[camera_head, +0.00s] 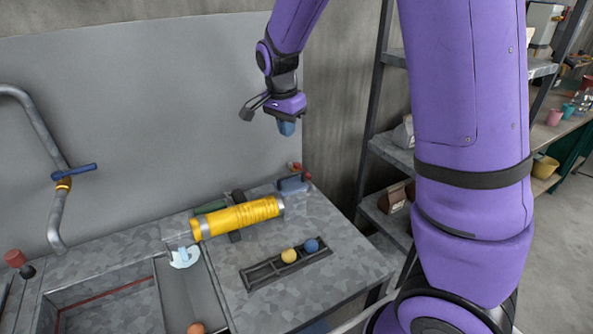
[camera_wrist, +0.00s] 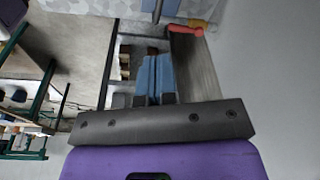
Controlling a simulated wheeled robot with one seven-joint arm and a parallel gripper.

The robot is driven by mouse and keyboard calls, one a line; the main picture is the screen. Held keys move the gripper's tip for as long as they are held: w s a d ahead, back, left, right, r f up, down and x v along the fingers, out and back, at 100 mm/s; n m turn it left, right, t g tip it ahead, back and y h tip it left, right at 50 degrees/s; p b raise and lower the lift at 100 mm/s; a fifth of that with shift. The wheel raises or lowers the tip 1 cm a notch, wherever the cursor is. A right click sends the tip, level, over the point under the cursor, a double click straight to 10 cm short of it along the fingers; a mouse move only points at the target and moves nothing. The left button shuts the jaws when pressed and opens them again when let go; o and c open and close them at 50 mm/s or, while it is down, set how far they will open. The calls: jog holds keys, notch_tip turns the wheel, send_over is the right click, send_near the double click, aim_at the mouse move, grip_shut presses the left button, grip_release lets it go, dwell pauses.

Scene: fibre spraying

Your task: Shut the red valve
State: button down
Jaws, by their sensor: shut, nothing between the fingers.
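My gripper (camera_head: 286,128) hangs in the air above the back right of the counter, near the grey wall panel's right edge. Its blue fingers point down. In the wrist view the blue fingers (camera_wrist: 155,78) are together, with nothing between them. A small red part (camera_head: 295,167), perhaps the red valve, shows low by the wall behind the counter's back right corner, below my gripper and apart from it. A red-orange bar (camera_wrist: 184,28) shows beyond the fingertips in the wrist view. I cannot tell how the valve is turned; its pipe is mostly hidden.
A yellow cylinder (camera_head: 238,216) lies on the grey counter (camera_head: 340,278). A slotted holder (camera_head: 262,273) bears a yellow ball and a blue ball. A pipe with a blue-handled valve (camera_head: 75,171) stands at left, and a red knob (camera_head: 14,257) at far left. Shelves (camera_head: 392,150) stand at right.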

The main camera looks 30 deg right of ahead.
aim_at(300, 169)
jog(key=w+f+m+h, duration=0.2)
jog(key=w+f+m, duration=0.2)
jog(key=w+f, duration=0.4)
notch_tip(300, 169, down, 3)
jog(key=shift+a+r+g+h, duration=0.1)
jog(key=shift+a+g+h, duration=0.1)
jog(key=shift+g+h, duration=0.2)
jog(key=d+f, duration=0.7)
jog(key=f, duration=0.2)
jog(key=shift+d+f, duration=0.15)
jog(key=shift+d, duration=0.2)
jog(key=shift+s+d+n+t, duration=0.25)
jog(key=shift+d+n+t, duration=0.2)
jog(key=shift+n, duration=0.45)
